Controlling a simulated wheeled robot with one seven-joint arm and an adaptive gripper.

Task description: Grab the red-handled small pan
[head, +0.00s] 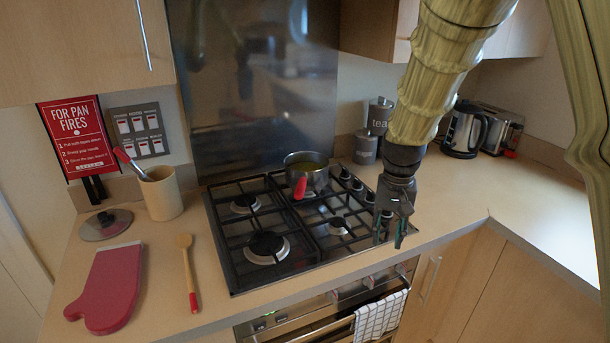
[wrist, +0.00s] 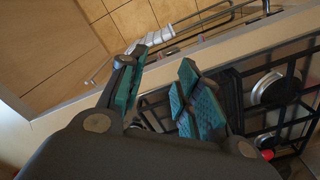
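The small pan (head: 307,174) is a steel pot with a red handle (head: 300,188). It stands on the back right part of the gas hob, and its handle points toward the front. My gripper (head: 390,240) hangs over the front right edge of the hob, to the right of the pan and nearer the front, apart from it. In the wrist view my gripper (wrist: 158,88) has its teal finger pads spread with nothing between them. A small red spot (wrist: 267,154) shows at the lower right there, perhaps the handle tip; the pan itself is not clear in that view.
The black hob grates (head: 262,225) surround the pan, with knobs (head: 358,186) to its right. A wooden spoon (head: 188,270), red oven mitt (head: 106,288), lid (head: 105,224) and utensil pot (head: 161,193) lie left. A kettle (head: 464,130) stands back right. The right counter is clear.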

